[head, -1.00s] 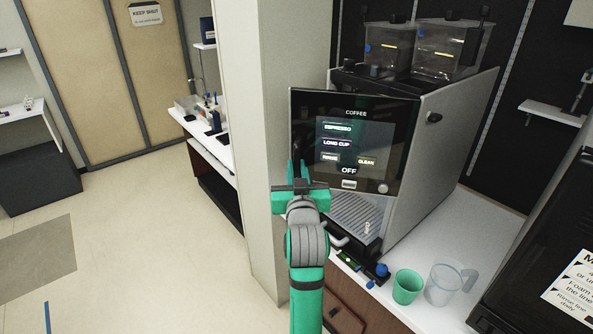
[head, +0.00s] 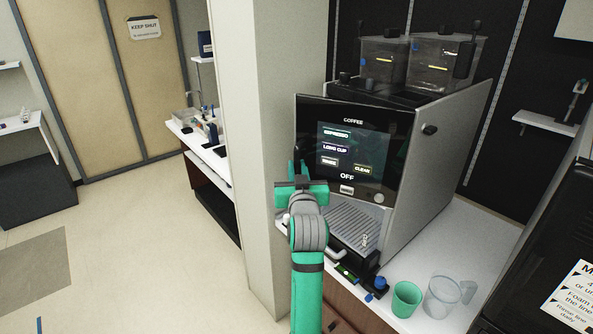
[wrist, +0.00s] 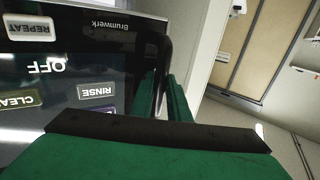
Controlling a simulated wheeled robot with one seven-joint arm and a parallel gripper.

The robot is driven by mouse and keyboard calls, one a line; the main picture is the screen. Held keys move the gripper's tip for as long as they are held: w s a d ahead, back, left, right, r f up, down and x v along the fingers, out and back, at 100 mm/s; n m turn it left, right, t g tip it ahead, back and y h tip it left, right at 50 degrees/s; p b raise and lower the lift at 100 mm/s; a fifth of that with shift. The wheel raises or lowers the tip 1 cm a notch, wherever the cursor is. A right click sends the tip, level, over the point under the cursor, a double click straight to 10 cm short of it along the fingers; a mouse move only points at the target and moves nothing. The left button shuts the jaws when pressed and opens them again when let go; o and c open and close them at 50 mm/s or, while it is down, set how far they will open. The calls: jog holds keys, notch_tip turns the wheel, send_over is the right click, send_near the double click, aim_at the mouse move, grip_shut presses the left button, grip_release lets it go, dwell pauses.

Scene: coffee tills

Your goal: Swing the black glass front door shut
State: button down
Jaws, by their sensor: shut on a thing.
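The black glass front door (head: 354,192) of the coffee machine (head: 440,180) carries a lit screen with "OFF" below it. It stands close to the machine's front; I cannot tell whether a small gap remains at its left edge. My green gripper (head: 298,174) is at the door's left edge. In the wrist view, the glass door (wrist: 65,75) fills the left side, with upside-down lettering. My gripper (wrist: 166,98) is shut on the dark upright handle (wrist: 167,48) at the door's edge. The fingers partly hide the handle.
A pale pillar (head: 250,130) stands just left of the machine. A drip tray (head: 362,222) sits below the door. A green cup (head: 405,299) and a clear jug (head: 442,297) stand on the counter at front right. The floor (head: 130,240) at left is open.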

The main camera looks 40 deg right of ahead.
aim_at(309, 161)
jog(key=shift+s+d+r, duration=0.15)
jog(key=shift+d+r, duration=0.05)
jog(key=shift+d, duration=0.2)
jog(key=shift+w+d, duration=0.45)
jog(key=shift+d, duration=0.35)
jog(key=shift+w+d, duration=0.5)
jog(key=shift+d, duration=0.3)
jog(key=shift+w+d, duration=0.45)
jog(key=shift+d, duration=0.35)
jog(key=shift+w+d+f, duration=0.1)
jog(key=shift+w+d, duration=0.3)
jog(key=shift+d, duration=0.05)
